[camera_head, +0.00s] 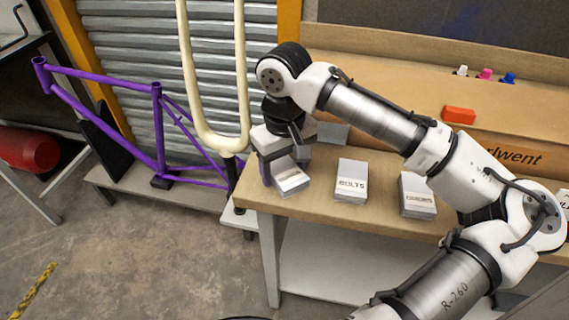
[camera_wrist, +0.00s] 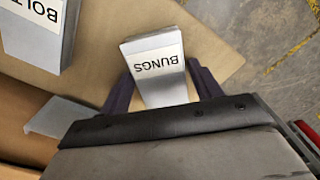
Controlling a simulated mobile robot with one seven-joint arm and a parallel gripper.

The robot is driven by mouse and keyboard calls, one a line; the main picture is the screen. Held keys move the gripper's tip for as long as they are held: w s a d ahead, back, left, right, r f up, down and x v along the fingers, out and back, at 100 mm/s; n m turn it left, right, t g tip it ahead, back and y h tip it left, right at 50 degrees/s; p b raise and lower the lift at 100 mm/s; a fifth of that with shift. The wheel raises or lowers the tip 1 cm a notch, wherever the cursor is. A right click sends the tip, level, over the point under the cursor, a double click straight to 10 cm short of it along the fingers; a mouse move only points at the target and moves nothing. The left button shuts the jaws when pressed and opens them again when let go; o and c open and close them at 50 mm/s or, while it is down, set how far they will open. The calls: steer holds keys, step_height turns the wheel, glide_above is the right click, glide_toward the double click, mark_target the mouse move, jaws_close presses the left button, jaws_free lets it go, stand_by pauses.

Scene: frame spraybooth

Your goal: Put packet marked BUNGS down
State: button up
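The packet marked BUNGS (camera_wrist: 157,66) is a light grey box with a white label. In the wrist view its label reads upside down. It lies between the two purple fingers of my gripper (camera_wrist: 160,80), which appear to touch its sides. In the head view the packet (camera_head: 291,180) is at the left end of the brown bench (camera_head: 325,203), near the front edge. My gripper (camera_head: 283,162) reaches down to it from behind. Whether its underside rests on the bench or is slightly above cannot be told.
The BOLTS packet (camera_head: 351,183) stands to the right, with another labelled packet (camera_head: 417,195) beyond it. An orange block (camera_head: 459,115) lies on a cardboard-coloured box behind. A purple bike frame (camera_head: 157,130) and a cream fork (camera_head: 214,135) stand left of the bench. Bare bench separates the packets.

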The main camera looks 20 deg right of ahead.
mark_target(285, 170)
steer(key=shift+o, duration=1)
step_height(285, 170, up, 12)
steer(key=shift+r, duration=0.2)
